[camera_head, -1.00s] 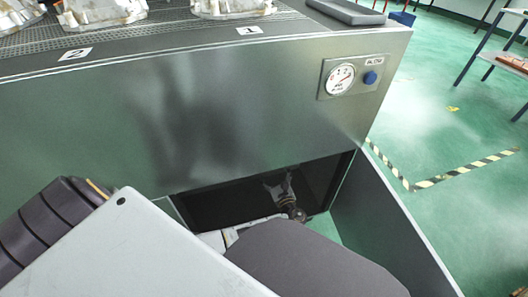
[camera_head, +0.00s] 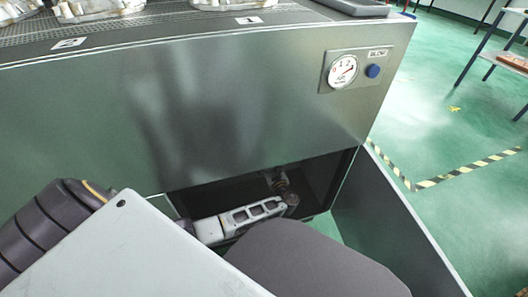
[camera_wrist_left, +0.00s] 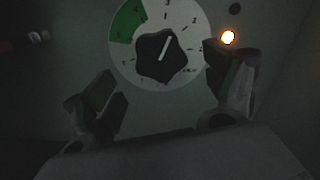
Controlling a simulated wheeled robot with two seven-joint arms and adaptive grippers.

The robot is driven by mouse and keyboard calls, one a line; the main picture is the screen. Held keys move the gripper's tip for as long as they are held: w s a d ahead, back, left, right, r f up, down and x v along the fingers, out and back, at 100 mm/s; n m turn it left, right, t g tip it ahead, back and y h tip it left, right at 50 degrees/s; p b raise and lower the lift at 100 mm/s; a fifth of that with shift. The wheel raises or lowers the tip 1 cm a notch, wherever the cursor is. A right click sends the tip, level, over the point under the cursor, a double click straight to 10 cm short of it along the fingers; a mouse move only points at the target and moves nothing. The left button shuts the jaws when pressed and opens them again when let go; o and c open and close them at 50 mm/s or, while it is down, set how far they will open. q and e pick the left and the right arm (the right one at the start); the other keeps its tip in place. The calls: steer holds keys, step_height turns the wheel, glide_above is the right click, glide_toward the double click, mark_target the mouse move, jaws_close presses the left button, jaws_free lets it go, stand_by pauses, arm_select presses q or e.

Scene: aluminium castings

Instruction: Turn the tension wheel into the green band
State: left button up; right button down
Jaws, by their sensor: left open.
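The tension wheel (camera_wrist_left: 161,57) is a dark, lobed knob on a pale round dial in the left wrist view. Its white pointer line aims up and slightly right. The green band (camera_wrist_left: 127,21) is at the dial's upper left, and the pointer is outside it. My left gripper (camera_wrist_left: 163,75) is open and empty in front of the dial, one finger low on each side of the wheel, apart from it as far as I can tell. In the head view my left gripper is mostly hidden in the dark opening, its wrist end showing. My right gripper is not in view.
The metal cabinet front (camera_head: 230,100) hangs above the opening (camera_head: 325,180), with a side panel (camera_head: 400,220) at the right. A pressure gauge (camera_head: 342,71) and blue button (camera_head: 373,71) sit on the front. A lit amber lamp (camera_wrist_left: 228,37) is beside the dial, near the right finger.

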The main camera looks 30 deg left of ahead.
arm_select(q)
steer(key=shift+b+x, duration=1.1)
steer(key=shift+x, duration=2.35)
steer(key=shift+d, duration=0.1)
steer(key=c, duration=1)
